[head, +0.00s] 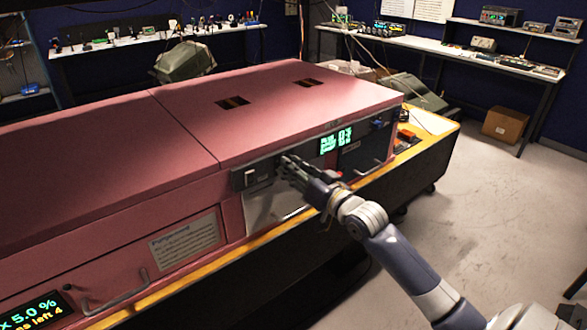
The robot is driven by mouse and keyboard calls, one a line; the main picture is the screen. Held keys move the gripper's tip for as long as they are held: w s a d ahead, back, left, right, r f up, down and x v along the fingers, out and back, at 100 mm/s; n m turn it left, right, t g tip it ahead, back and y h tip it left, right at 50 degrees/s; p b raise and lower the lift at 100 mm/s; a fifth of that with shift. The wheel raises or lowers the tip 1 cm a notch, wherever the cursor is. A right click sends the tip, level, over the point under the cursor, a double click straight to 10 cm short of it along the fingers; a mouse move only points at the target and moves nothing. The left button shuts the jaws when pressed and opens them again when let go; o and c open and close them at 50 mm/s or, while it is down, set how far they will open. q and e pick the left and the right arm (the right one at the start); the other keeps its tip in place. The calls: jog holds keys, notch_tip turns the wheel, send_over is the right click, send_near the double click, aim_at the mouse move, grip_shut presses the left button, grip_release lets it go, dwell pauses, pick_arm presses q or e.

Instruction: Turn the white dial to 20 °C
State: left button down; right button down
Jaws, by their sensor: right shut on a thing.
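My right gripper (287,165) is at the front face of the pink foam enclosure (290,85), on the dark control strip left of a green digital display (336,140). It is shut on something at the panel. The white dial cannot be made out; the gripper covers that spot. The display's digits are too blurred to read surely. A small white switch-like part (250,174) sits on the strip just left of the gripper. My left gripper is not in view.
A second display (35,312) with "5.0 %" text is at the lower left, near a metal handle (118,297). A paper label (184,242) is on the front. Workbenches with instruments line the back walls. The floor at right is clear around a cardboard box (507,125).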

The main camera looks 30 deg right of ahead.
jog(key=shift+f+n+p, duration=0.1)
jog(key=shift+n+p, duration=0.95)
jog(key=shift+n, duration=6.55)
jog(key=c, duration=1.4)
grip_release()
jog(key=shift+o, duration=0.2)
jog(key=s, duration=1.2)
jog(key=shift+d, duration=0.45)
jog(key=shift+w, duration=0.1)
